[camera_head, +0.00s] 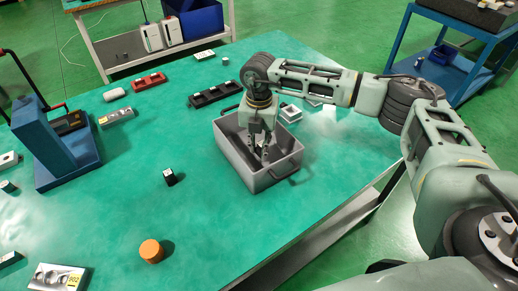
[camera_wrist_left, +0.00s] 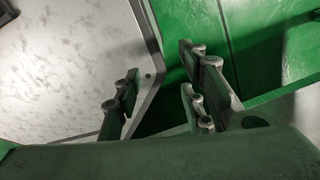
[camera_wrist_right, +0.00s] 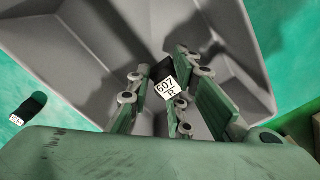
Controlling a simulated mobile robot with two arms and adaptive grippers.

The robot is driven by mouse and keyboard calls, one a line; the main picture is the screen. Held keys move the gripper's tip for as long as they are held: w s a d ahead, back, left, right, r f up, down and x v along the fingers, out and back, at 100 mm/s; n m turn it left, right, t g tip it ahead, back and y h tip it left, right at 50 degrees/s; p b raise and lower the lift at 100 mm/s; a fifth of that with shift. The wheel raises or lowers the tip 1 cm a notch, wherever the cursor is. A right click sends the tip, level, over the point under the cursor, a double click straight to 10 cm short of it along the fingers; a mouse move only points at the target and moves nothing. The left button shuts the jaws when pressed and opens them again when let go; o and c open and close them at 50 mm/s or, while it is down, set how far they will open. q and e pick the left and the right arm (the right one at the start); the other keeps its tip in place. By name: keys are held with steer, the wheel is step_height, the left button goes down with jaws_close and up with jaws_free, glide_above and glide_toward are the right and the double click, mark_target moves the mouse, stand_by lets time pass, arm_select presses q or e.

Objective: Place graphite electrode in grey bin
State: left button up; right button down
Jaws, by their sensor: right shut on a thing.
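The grey bin (camera_head: 240,158) stands on the green table; its grey inner walls fill much of the right wrist view (camera_wrist_right: 75,50). My right gripper (camera_head: 259,152) points down inside the bin's opening. In the right wrist view, its fingers (camera_wrist_right: 163,100) are shut on a dark graphite electrode (camera_wrist_right: 164,72) with a white label reading 607 R. The electrode is over the bin's interior; whether it touches the floor I cannot tell. My left gripper (camera_wrist_left: 165,95) shows only in the left wrist view, with fingers apart and nothing between them.
Another dark block (camera_head: 170,177) with a white top sits left of the bin. An orange cylinder (camera_head: 151,251) is near the front. A black tray (camera_head: 214,95) and red holder (camera_head: 149,81) lie behind. A blue stand (camera_head: 58,145) is at left. The table between is clear.

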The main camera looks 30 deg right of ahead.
mark_target(259, 152)
step_height(259, 152, down, 2)
steer(key=shift+f, duration=0.6)
steer(key=c, duration=2)
jaws_free()
steer(key=shift+f, duration=0.1)
steer(key=shift+c, duration=0.2)
arm_select(q)
steer(key=shift+w+d+r, duration=0.15)
steer(key=shift+w+d, duration=0.2)
steer(key=shift+w, duration=0.4)
arm_select(e)
steer(key=o, duration=0.5)
steer(key=shift+c, duration=0.2)
